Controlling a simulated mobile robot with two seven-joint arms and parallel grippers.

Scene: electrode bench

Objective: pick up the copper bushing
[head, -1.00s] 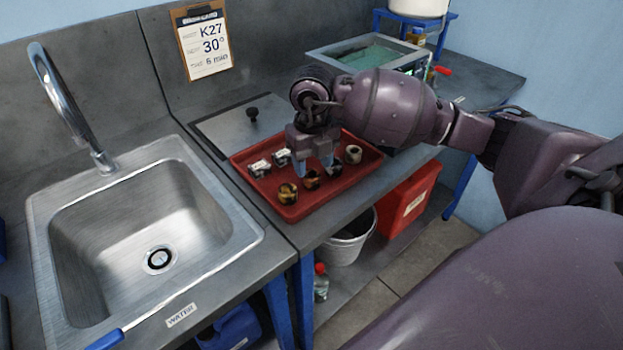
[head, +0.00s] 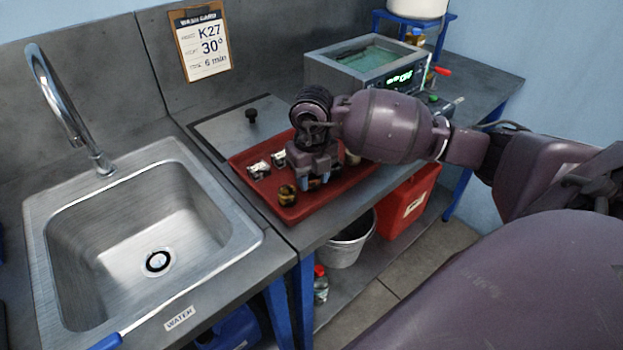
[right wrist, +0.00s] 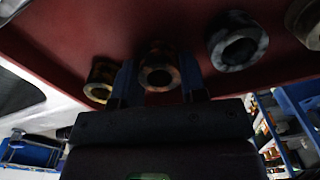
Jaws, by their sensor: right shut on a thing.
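The copper bushing (right wrist: 158,57) is a reddish-brown ring with dark patches, seen between my right gripper's two fingers in the right wrist view. My right gripper (head: 315,182) is shut on it, low over the red tray (head: 253,197). The gripper mostly hides the bushing in the head view. I cannot tell whether it still touches the tray. My left gripper is not in view.
A brassy ring (head: 287,194) sits close beside the gripper. A grey mottled ring (right wrist: 238,42) lies on its other side. Two small labelled metal pieces are at the tray's left. A sink (head: 150,225) and an ultrasonic-type bath (head: 340,72) flank the tray.

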